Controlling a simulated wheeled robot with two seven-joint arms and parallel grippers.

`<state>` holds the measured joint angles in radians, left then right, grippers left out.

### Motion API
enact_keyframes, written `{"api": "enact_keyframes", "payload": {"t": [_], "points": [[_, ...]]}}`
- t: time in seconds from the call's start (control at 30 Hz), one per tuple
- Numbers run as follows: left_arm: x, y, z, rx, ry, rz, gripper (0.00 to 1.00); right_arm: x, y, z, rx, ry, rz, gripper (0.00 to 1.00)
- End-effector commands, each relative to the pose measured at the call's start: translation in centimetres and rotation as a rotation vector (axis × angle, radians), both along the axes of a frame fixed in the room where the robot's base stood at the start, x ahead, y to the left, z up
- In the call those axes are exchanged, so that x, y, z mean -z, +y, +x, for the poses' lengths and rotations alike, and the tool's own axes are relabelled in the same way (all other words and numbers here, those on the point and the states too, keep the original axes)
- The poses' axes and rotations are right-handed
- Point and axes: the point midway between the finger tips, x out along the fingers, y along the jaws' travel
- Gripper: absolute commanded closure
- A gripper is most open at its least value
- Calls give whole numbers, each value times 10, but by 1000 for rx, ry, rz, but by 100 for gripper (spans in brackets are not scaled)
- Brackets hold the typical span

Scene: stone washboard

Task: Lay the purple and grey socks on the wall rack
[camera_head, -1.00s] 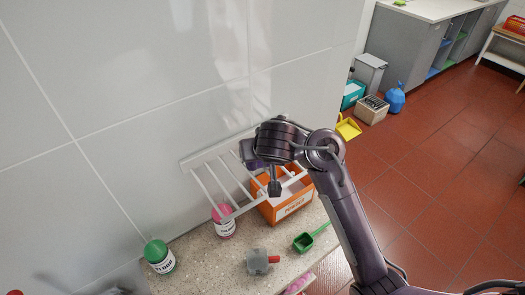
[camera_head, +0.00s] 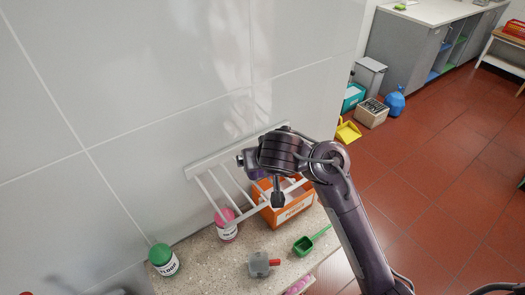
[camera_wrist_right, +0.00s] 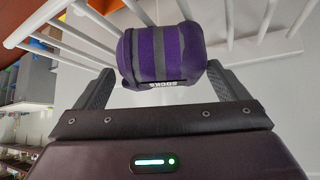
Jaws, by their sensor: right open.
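The purple and grey socks (camera_wrist_right: 163,55) are a rolled bundle with a "SOCKS" label, seen in the right wrist view against the white bars of the wall rack (camera_wrist_right: 232,25). My right gripper (camera_wrist_right: 162,68) is open, with one finger on each side of the socks and narrow gaps between. In the head view the wall rack (camera_head: 208,164) juts from the tiled wall. My right gripper (camera_head: 246,160) is over its bars there, and my wrist hides part of the rack. The socks are mostly hidden in that view. My left gripper is not in view.
Below the rack is a stone counter (camera_head: 215,275). On it stand a green-lidded jar (camera_head: 163,258), a pink-lidded jar (camera_head: 226,226), an orange box (camera_head: 296,208), a green scoop (camera_head: 306,244) and a grey container with a red handle (camera_head: 260,264). Red-tiled floor lies to the right.

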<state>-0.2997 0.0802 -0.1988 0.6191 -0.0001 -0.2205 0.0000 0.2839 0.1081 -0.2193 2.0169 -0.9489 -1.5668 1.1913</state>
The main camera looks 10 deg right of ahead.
Motion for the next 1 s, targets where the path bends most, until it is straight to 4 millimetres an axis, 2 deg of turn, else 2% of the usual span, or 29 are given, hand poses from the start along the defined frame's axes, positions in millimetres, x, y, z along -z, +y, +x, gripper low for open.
{"api": "enact_keyframes", "payload": {"t": [0.03, 0.23, 0.4, 0.53, 1.0], "points": [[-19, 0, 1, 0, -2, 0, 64, -16, 0, -7, -1, 1, -2, 7], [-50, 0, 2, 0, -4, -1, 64, -43, 0, -31, -2, 1, -3, 7], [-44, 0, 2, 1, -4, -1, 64, -57, 2, -50, 0, -1, 5, 7], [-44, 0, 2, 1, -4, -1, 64, -66, 1, -57, -1, -1, 2, 7], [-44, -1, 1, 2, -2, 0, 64, -69, 0, -60, 0, 0, -1, 7]]}}
